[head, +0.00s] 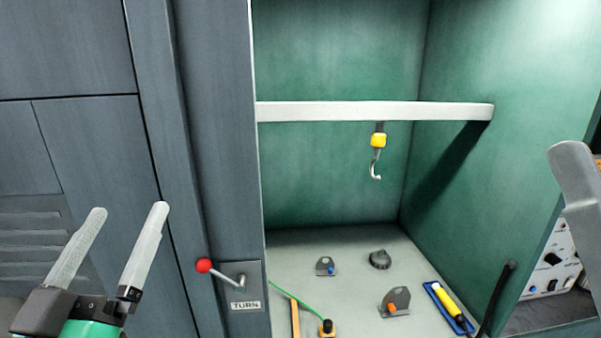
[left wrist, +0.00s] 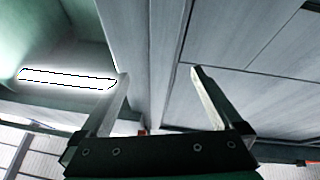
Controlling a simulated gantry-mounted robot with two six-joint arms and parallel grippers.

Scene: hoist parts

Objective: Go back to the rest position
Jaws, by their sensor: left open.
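My left gripper (head: 128,210) is at the lower left of the head view, in front of the dark grey cabinet front. Its two pale fingers are apart with nothing between them. In the left wrist view the fingers (left wrist: 159,74) also stand apart and empty. A grey finger-like part, probably of my right gripper (head: 574,180), shows at the right edge of the head view. It is cut off, so its jaw state cannot be told.
A red-knobbed lever (head: 204,265) on a TURN plate is right of my left gripper. A hook with a yellow block (head: 378,140) hangs from a white beam (head: 375,111). Grey brackets (head: 395,302), a dark knob (head: 380,259) and a blue tray (head: 434,291) are on the cabinet floor.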

